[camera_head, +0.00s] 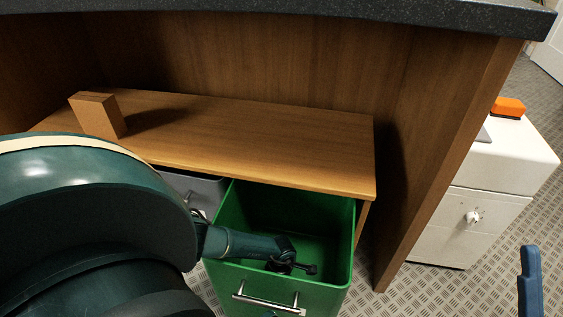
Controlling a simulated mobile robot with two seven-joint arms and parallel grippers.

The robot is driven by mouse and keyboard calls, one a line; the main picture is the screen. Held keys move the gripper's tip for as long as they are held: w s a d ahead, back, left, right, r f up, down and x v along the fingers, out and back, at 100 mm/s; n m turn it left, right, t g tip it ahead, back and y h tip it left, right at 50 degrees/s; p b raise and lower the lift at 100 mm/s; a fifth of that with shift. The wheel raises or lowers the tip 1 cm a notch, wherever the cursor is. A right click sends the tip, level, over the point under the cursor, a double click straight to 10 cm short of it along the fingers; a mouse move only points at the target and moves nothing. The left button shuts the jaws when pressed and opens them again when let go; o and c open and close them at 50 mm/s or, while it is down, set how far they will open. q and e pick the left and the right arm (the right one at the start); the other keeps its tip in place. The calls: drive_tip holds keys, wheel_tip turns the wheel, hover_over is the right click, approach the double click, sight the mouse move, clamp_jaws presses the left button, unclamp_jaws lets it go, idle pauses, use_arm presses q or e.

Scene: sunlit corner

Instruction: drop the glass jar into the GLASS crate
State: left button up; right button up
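A green crate (228,272) with a metal bar handle on its front is pulled out below the wooden shelf. I see no label on it, so I cannot tell whether it is the GLASS crate. My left arm comes in from the left, and my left gripper (291,267) is over or inside the crate's open top. Its dark fingers are small, and I cannot tell whether they are open or shut. No glass jar shows in this view. Part of the crate's inside is hidden by my arm. My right gripper is not in view.
A brown box (97,116) stands on the wooden shelf (270,140) at left. A grey bin (190,188) is beside the crate, partly hidden. A dark countertop overhangs above. A wooden side panel, a white cabinet (485,215) and a blue object (531,280) are at right.

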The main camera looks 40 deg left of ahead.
use_arm(q)
wheel_tip(320, 180, up, 7)
drive_tip(key=p, duration=0.4)
drive_tip(key=shift+p, duration=0.4)
wheel_tip(320, 180, up, 4)
drive_tip(key=p, duration=0.2)
drive_tip(key=shift+r+p, duration=0.25)
drive_tip(key=shift+p, duration=0.05)
drive_tip(key=shift+r+p, duration=0.3)
drive_tip(key=shift+r, duration=0.4)
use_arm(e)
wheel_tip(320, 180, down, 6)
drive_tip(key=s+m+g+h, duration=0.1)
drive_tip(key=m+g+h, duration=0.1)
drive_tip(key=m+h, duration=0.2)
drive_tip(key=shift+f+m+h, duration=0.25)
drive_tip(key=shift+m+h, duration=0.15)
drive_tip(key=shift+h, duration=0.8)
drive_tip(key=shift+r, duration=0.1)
